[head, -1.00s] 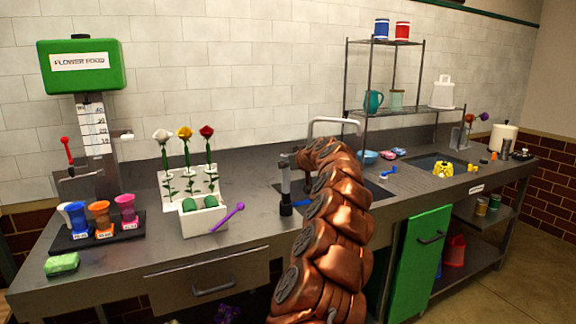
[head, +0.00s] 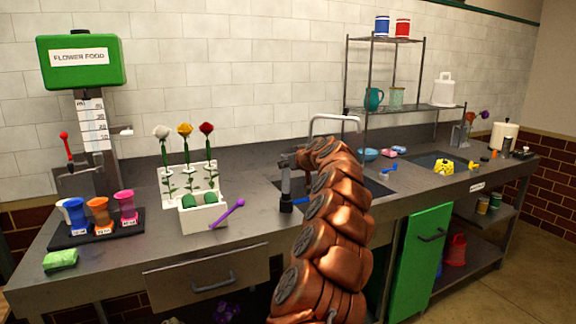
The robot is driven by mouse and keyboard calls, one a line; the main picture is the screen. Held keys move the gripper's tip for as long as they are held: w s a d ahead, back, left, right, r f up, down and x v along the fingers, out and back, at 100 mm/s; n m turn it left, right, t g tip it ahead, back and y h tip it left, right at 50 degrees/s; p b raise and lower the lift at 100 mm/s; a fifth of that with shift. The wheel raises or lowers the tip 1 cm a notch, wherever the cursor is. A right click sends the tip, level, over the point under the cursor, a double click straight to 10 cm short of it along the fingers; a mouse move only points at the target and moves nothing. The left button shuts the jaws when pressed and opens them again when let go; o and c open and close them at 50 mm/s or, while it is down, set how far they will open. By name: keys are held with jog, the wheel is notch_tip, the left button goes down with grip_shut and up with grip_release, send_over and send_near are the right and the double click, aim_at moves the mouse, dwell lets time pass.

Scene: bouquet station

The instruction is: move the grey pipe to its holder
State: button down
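My copper-coloured arm rises from the bottom middle and bends over the counter by the sink. At its end a slim grey upright part with a black lower end, my gripper (head: 286,204), points down just above or at the counter, left of the sink. Its fingers are too small and dark to tell open from shut. I cannot tell whether any of the grey part is a held pipe. A small dark grey cylinder (head: 506,148) stands at the far right of the counter; I cannot tell if it is the grey pipe. No pipe holder can be made out.
A white flower stand (head: 203,218) with three roses and a purple stick (head: 227,215) are left of my gripper. Coloured cups stand on a black tray (head: 70,241) farther left. A sink (head: 375,192) and wire shelf (head: 450,107) are right. A green door (head: 424,255) hangs below.

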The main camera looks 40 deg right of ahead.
jog(key=shift+f+b, duration=0.8)
jog(key=shift+b, duration=0.15)
jog(key=c, duration=0.8)
grip_release()
jog(key=shift+s, duration=0.15)
jog(key=v, duration=1.1)
jog(key=shift+s+a+r, duration=0.15)
jog(key=shift+s+r, duration=0.1)
jog(key=shift+s, duration=0.05)
dwell(0.5)
